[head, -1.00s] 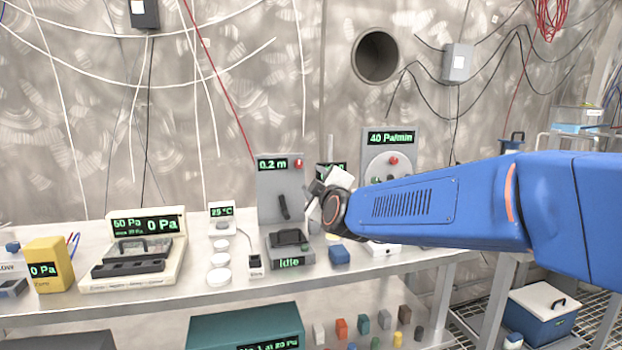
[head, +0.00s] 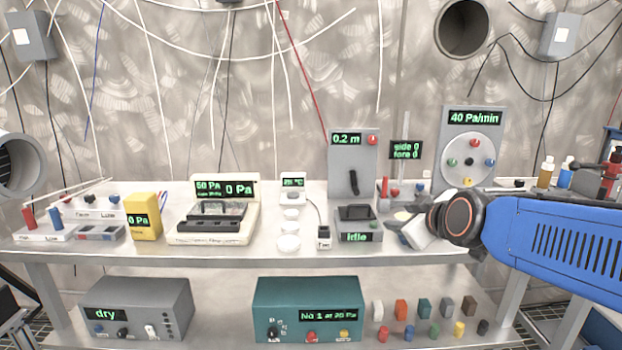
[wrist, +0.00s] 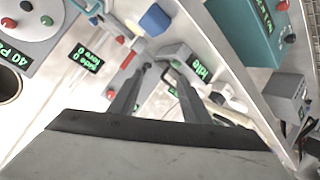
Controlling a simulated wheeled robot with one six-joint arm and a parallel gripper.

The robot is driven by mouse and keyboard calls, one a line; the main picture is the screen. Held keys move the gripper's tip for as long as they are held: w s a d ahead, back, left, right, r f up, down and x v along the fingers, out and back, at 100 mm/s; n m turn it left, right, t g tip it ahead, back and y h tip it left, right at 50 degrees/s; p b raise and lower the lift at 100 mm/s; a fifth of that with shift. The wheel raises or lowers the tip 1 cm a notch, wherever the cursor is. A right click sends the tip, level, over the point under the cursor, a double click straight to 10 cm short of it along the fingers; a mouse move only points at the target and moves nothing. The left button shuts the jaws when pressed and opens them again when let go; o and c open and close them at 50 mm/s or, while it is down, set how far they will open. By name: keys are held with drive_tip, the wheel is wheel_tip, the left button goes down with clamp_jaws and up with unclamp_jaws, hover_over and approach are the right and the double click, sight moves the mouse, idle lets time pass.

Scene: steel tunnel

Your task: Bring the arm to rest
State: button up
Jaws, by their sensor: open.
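My blue arm (head: 560,245) reaches in from the right edge in the head view, over the right part of the steel bench (head: 270,257). The "Idle" device (wrist: 183,68) appears close beyond the fingertips there. I cannot tell whether the fingers touch anything.
Left on the bench stand a yellow meter (head: 144,222) and a pressure case (head: 215,235). A "0.2 m" panel (head: 345,170) and a "40 Pa/min" dial panel (head: 455,120) stand behind. Below, a shelf holds a grey box (head: 160,295), a teal box (head: 290,290) and several small blocks (head: 400,308).

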drive_tip(key=s+d+f+m+g, duration=0.2)
drive_tip(key=s+f, duration=0.3)
drive_tip(key=s, duration=0.3)
drive_tip(key=s+d+f+m+g+h, duration=0.1)
drive_tip(key=s+d+f+m+g, duration=0.1)
drive_tip(key=s+f, duration=0.3)
drive_tip(key=s+d+f+m+g+h, duration=0.1)
drive_tip(key=s+f+m+g, duration=0.3)
drive_tip(key=s, duration=0.8)
drive_tip(key=shift+s+d+f, duration=0.3)
drive_tip(key=shift+d+f, duration=0.35)
drive_tip(key=shift+d, duration=0.05)
